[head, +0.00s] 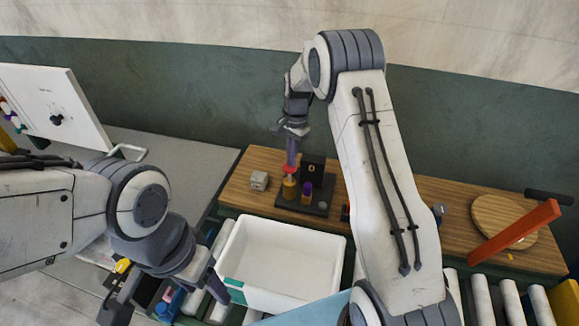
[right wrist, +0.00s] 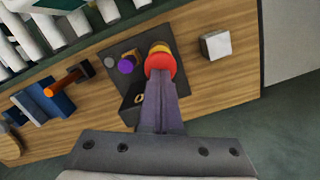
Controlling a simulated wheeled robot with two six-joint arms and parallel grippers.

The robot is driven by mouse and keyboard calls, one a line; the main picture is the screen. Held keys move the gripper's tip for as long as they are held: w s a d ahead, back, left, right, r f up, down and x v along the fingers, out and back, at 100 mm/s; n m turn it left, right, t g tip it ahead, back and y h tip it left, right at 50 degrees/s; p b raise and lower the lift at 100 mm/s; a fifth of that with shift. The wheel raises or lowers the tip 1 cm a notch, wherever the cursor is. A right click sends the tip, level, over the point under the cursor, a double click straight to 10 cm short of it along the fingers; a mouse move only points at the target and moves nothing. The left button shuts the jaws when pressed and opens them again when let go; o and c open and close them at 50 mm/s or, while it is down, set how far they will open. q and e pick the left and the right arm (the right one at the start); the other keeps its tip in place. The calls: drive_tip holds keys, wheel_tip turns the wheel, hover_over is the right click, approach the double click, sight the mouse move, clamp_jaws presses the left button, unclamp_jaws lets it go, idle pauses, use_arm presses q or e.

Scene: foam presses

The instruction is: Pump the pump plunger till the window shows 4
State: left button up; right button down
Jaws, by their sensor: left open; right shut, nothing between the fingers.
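The pump plunger has a red top (head: 289,169) over a yellow-orange body (head: 289,188) on a dark base plate (head: 318,209). A dark upright panel behind it holds the window (head: 311,168), which seems to show 0. My right gripper (head: 292,154) is shut and empty, pointing down right over the red top. In the right wrist view its fingertips (right wrist: 160,78) overlap the red top (right wrist: 160,62); I cannot tell whether they touch. My left gripper (head: 165,293) is open and empty at the lower left, well away from the pump.
A purple-topped post (head: 307,188) stands beside the plunger on the same plate. A small grey-white cube (head: 259,180) sits left of it on the wooden bench. A white bin (head: 280,262) stands in front. A round board (head: 503,222) and an orange bar (head: 514,232) are at right.

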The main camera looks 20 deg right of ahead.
wheel_tip(320, 180, down, 3)
drive_tip(key=shift+r+b, duration=0.15)
drive_tip(key=shift+b, duration=0.4)
drive_tip(key=shift+d+r, duration=0.1)
drive_tip(key=shift+r, duration=0.05)
drive_tip(key=shift+w+d+r+p, duration=0.2)
drive_tip(key=shift+w+d+p, duration=0.2)
drive_tip(key=shift+d+p, duration=0.15)
drive_tip(key=shift+w+d+r+p, duration=0.2)
drive_tip(key=shift+w+d+p, duration=0.2)
drive_tip(key=shift+d, duration=0.25)
wheel_tip(320, 180, up, 10)
drive_tip(key=b, duration=0.3)
drive_tip(key=shift+w+d+r, duration=0.2)
drive_tip(key=shift+d, duration=0.25)
